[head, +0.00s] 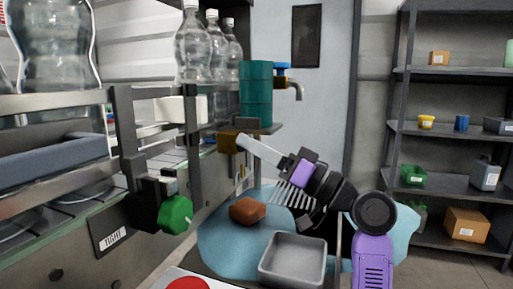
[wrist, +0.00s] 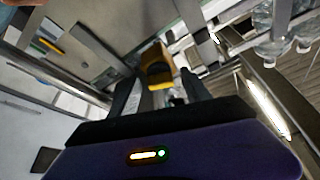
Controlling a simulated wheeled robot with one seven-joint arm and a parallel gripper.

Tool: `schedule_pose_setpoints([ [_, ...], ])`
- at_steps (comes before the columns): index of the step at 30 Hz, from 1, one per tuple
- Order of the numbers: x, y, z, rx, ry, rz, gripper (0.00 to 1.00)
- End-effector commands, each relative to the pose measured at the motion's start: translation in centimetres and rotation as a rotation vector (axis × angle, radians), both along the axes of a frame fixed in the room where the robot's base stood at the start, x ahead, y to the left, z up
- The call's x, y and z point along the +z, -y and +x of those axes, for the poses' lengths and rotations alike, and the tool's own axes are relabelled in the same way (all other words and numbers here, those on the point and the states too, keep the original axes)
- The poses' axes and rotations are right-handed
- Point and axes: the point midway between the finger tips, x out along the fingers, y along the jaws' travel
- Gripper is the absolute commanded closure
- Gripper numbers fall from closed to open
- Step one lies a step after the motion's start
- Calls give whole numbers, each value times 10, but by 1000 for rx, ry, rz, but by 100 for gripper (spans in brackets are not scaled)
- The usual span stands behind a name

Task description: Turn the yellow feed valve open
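The yellow feed valve appears as a brownish-yellow block (head: 229,143) on the machine's side, below the teal canister, in the head view. In the wrist view the yellow block (wrist: 157,65) lies ahead of my gripper, with a brighter yellow lower edge. My gripper (head: 244,144) reaches from the lower right, its pale finger ending beside the block. In the wrist view the dark fingers of my gripper (wrist: 160,92) stand apart, with the block seen between them near the tips. I cannot tell whether they touch it.
A teal canister (head: 256,92) with a blue-handled tap (head: 291,84) stands just above. A green knob (head: 175,214) sticks out at the machine's front. Below lie a grey tray (head: 293,259) and a brown lump (head: 247,210). Shelves (head: 449,132) stand at the right.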

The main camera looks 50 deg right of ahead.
Motion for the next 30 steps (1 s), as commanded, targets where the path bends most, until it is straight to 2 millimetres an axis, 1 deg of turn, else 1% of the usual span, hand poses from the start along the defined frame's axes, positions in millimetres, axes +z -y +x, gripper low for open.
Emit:
schedule_pose_setpoints([
  [7, 0, 0, -2, 0, 1, 0, 44],
  [11, -5, 3, -12, -2, -1, 0, 44],
  [14, -4, 7, -30, -4, 2, 0, 44],
  [21, -4, 17, -81, -5, 0, 0, 44],
  [24, -4, 21, -99, -4, 1, 0, 44],
  [27, -4, 23, -113, -4, 1, 0, 44],
  [30, -4, 25, -122, -2, 0, 1, 44],
])
